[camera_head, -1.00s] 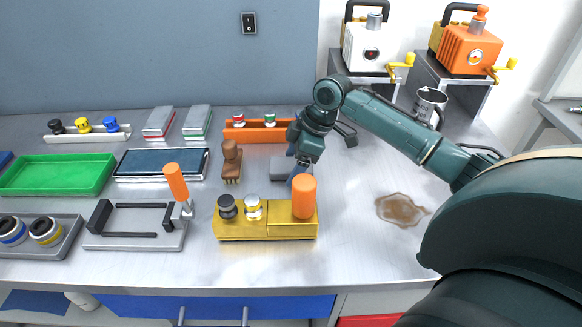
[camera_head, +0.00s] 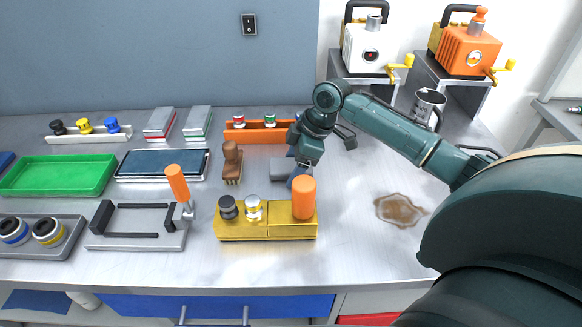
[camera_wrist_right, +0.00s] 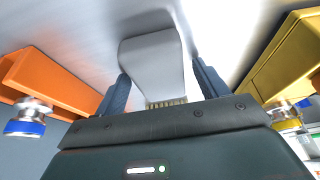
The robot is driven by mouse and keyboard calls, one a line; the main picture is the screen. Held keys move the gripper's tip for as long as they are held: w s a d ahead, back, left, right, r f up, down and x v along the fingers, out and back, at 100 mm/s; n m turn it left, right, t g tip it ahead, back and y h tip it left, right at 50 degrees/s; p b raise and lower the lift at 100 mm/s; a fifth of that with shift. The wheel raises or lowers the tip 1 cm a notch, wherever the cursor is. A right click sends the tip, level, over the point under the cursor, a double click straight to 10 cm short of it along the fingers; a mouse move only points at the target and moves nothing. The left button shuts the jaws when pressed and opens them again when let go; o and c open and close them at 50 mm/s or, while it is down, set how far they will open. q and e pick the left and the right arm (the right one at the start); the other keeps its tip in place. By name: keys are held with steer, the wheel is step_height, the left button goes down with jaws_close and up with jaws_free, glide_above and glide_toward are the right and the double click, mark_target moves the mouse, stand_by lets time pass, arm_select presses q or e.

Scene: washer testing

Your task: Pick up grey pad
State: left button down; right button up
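The grey pad (camera_head: 284,168) lies on the metal table behind the yellow block, partly hidden by my right gripper in the head view. In the right wrist view the grey pad (camera_wrist_right: 155,62) has a smooth, rounded grey top and a row of short tan bristles at its near end. My right gripper (camera_head: 297,176) is low at the pad's right side in the head view. In the wrist view its two blue fingers (camera_wrist_right: 162,84) stand on either side of the pad, apart from each other; firm contact does not show. My left gripper is not in view.
A yellow block (camera_head: 267,230) with knobs and an orange cylinder stands just in front. An orange rack (camera_head: 258,136) is behind, and a brown brush (camera_head: 232,163) is left. A brown spill (camera_head: 400,209) lies right on otherwise clear table.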

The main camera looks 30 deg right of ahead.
mark_target(294, 165)
steer(key=c, duration=0.8)
steer(key=shift+f, duration=0.1)
steer(key=shift+c, duration=0.2)
step_height(294, 165, up, 11)
steer(key=shift+f, duration=0.2)
steer(key=o, duration=0.4)
steer(key=c, duration=0.3)
